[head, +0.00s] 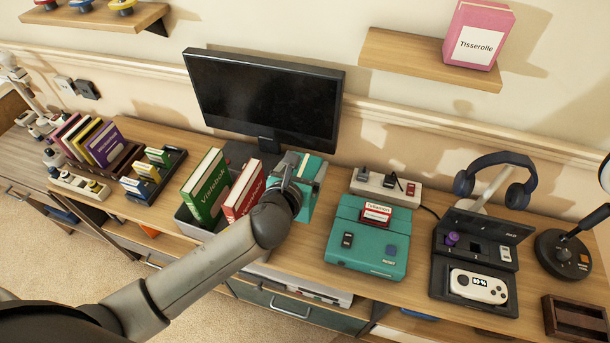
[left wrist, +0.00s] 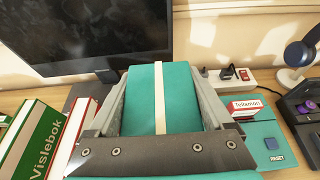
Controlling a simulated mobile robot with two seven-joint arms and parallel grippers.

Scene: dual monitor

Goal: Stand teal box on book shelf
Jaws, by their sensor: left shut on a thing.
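The teal box with a pale band (left wrist: 178,85) is between the fingers of my left gripper (left wrist: 160,115) in the left wrist view. In the head view the teal box (head: 312,168) is partly hidden by my left gripper (head: 299,183), which is shut on it, to the right of the red book. A wooden wall shelf (head: 400,55) at the upper right bears a pink box marked Tisserolle (head: 478,35) at its right end. A grey holder (head: 187,222) on the desk holds a green book (head: 207,188) and a red book (head: 244,192). My right gripper is not in view.
A black monitor (head: 262,95) stands behind the books. A teal console (head: 370,238), a power strip (head: 385,187) and headphones (head: 495,175) are to the right. The left part of the right wall shelf is bare.

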